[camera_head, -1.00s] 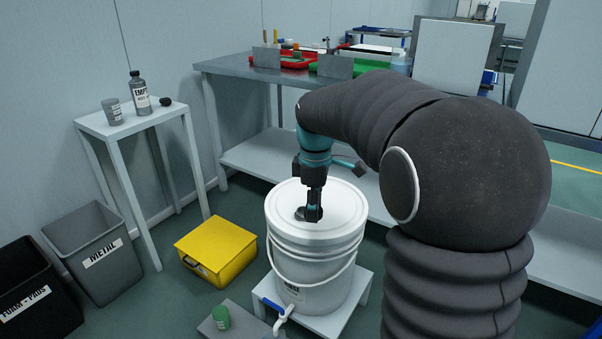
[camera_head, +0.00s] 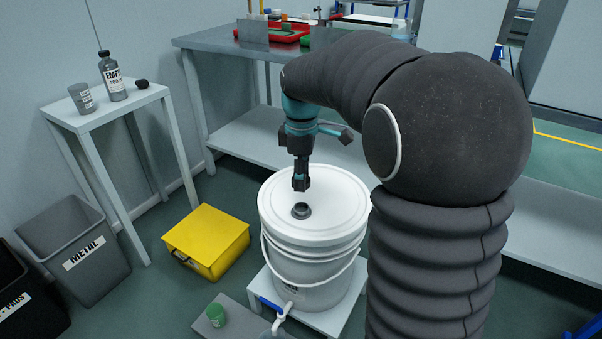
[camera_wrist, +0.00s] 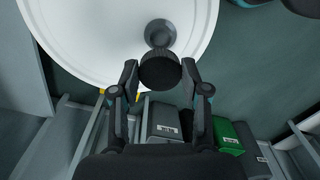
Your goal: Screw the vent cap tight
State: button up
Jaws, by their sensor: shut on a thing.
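The white bucket (camera_head: 315,255) stands on a low white stand, with its lid (camera_head: 335,205) on. A dark grey vent neck (camera_head: 301,211) rises from the lid, its round mouth uncovered; it also shows in the wrist view (camera_wrist: 160,32). My gripper (camera_head: 301,184) is above the neck, apart from it. In the wrist view, my gripper (camera_wrist: 160,74) is shut on the black ribbed vent cap (camera_wrist: 160,71), one finger on each side. The cap overlaps the near edge of the neck in that view. In the head view the cap is hard to tell from the dark fingers.
A tap with a blue handle (camera_head: 271,306) sticks out at the bucket's front. A green-topped container (camera_head: 216,315) and a yellow box (camera_head: 206,240) are at left. A small table (camera_head: 110,112) holds a bottle, a cup and a black lump. A workbench (camera_head: 215,40) stands behind.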

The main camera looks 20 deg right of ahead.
aim_at(302, 207)
jog(key=shift+f+b, duration=1.7)
jog(key=shift+f, duration=1.1)
jog(key=shift+f+b, duration=0.4)
jog(key=shift+f, duration=0.8)
jog(key=o, duration=1)
